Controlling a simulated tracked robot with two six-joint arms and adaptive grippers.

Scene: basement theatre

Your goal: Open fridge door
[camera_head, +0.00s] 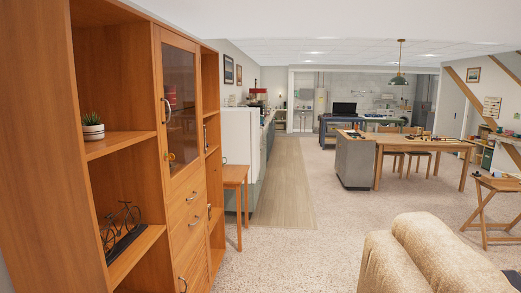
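A white, box-shaped appliance (236,137), which looks like the fridge, stands beyond the wooden cabinet on the left. The cabinet and a small wooden table partly hide it. Its door and handle cannot be made out from here, so I cannot tell whether it is open or shut. A tall pale unit (320,102) stands far off at the back wall, too small to identify surely. Neither of my grippers is in view.
A tall wooden cabinet (185,205) fills the near left. A small wooden table (235,174) stands past it. A beige sofa (425,255) is at the near right. Pale carpet (285,255) and a wood-look floor strip (287,180) lie clear between. A long table (440,146) stands right.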

